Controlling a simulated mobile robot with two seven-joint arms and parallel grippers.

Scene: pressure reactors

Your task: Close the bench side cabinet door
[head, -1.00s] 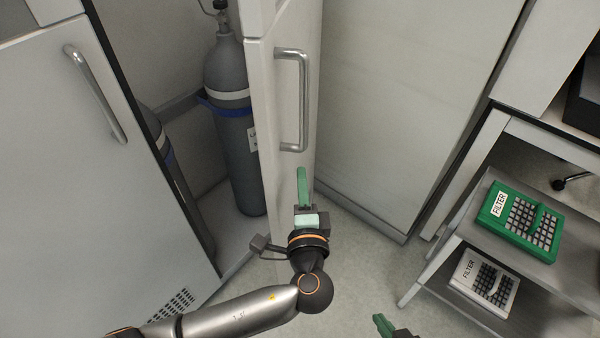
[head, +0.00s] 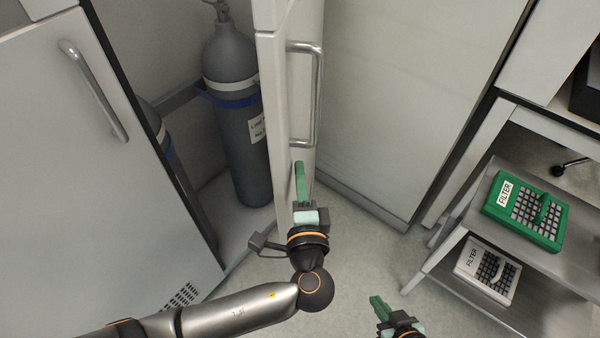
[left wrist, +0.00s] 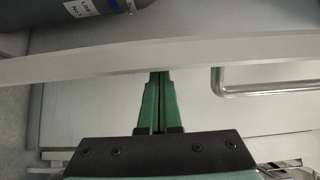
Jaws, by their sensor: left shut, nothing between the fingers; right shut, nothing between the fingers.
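The cabinet door (head: 290,100) stands open in the head view, seen nearly edge-on, with a vertical metal handle (head: 316,95) on its right face. My left gripper (head: 300,170) is shut and empty, its green fingers at the door's right face just below the handle. In the left wrist view the shut fingers (left wrist: 158,90) point at the pale door edge (left wrist: 100,65), with the handle (left wrist: 265,88) to the right; I cannot tell whether they touch the door. My right gripper (head: 376,302) is shut and empty low in the head view, over the floor, apart from the door.
Grey gas cylinders (head: 238,120) with blue straps stand inside the open cabinet. A closed door (head: 75,170) with a handle is at the left. A shelf cart at the right holds a green filter (head: 525,210) and a white filter (head: 487,270). Bare floor lies between.

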